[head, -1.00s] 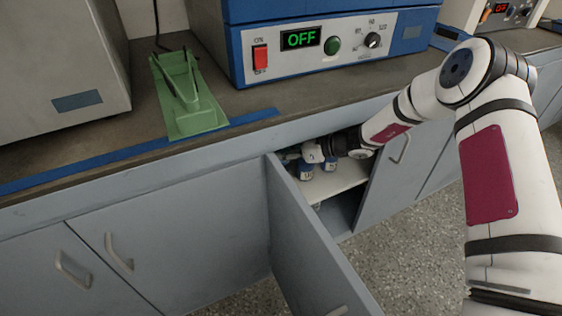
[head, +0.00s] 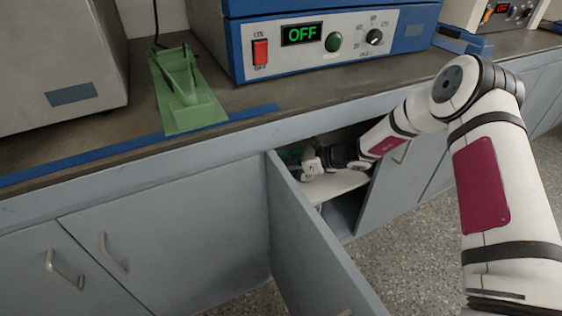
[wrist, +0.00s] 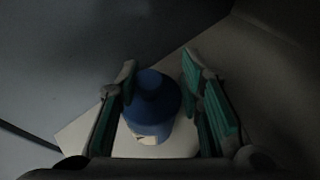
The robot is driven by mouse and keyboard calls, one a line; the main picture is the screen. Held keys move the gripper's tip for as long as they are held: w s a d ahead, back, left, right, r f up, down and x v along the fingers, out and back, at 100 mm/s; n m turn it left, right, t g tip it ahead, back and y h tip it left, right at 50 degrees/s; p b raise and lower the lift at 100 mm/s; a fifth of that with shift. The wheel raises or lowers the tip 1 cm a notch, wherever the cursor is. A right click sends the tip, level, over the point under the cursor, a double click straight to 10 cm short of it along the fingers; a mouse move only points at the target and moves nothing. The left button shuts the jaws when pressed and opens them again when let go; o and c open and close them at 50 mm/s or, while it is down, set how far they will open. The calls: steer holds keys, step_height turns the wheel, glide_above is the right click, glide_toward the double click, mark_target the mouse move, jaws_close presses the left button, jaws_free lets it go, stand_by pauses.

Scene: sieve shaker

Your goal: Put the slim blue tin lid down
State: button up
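In the wrist view, a blue-topped container (wrist: 152,105) with a pale label low on its side stands on a pale shelf. Its blue top has a narrower round part in the middle; I cannot tell whether this is the slim blue tin lid or whether any lid is separate. My gripper (wrist: 159,72) is open, its green-padded fingers on either side of the blue top. A gap shows on the right; the left fingertip overlaps the blue edge in the picture. In the head view my gripper (head: 290,157) is inside the cabinet, partly hidden, and the container is hidden.
The cabinet door (head: 315,230) stands open to the left of my arm. The shelf (head: 338,185) lies under the low counter edge. On the counter are a green stand (head: 185,95) and a blue-white machine (head: 330,45) reading OFF.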

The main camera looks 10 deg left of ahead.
steer(key=shift+o, duration=1.4)
steer(key=shift+r, duration=0.15)
steer(key=shift+r+p, duration=0.35)
steer(key=p+v, duration=0.2)
steer(key=v, duration=0.5)
steer(key=shift+d+p, duration=0.2)
steer(key=shift+p, duration=0.15)
steer(key=shift+s+r, duration=0.1)
